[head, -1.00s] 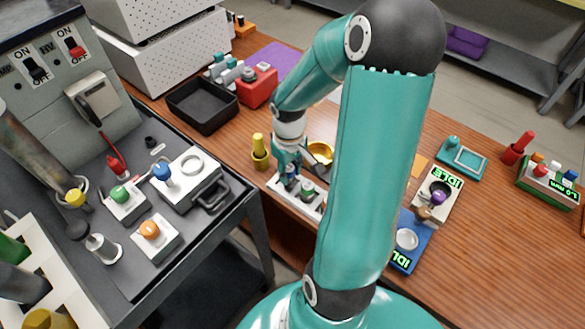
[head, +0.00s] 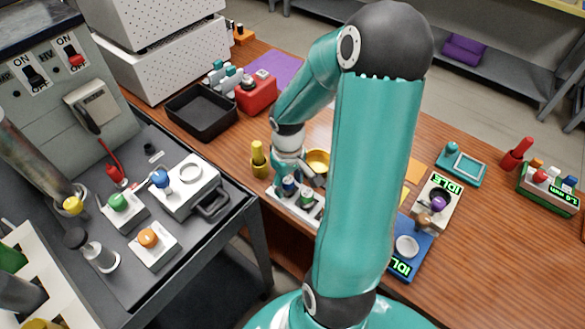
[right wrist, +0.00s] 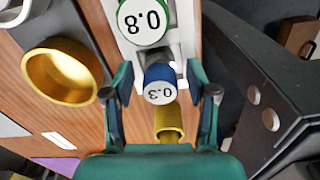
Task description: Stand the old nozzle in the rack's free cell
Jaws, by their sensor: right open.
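The white rack (head: 281,193) stands at the table's front edge, partly hidden by my right arm. A blue-sided nozzle marked 0.3 (right wrist: 160,84) appears to stand upright in the rack's end cell; its top also shows in the head view (head: 289,184). My right gripper (right wrist: 162,108) is open, with its fingers on either side of this nozzle and a visible gap to each. The gripper is above the rack in the head view (head: 298,179). A green-rimmed nozzle marked 0.8 (right wrist: 143,20) stands in the rack further along. My left gripper is not in view.
A gold bowl (head: 317,160) and a yellow cylinder (head: 258,161) stand close beside the rack. A black tray (head: 201,112) and red box (head: 256,92) lie farther back. A blue device (head: 409,260) stands to the right. The grey machine bench (head: 140,285) is at left.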

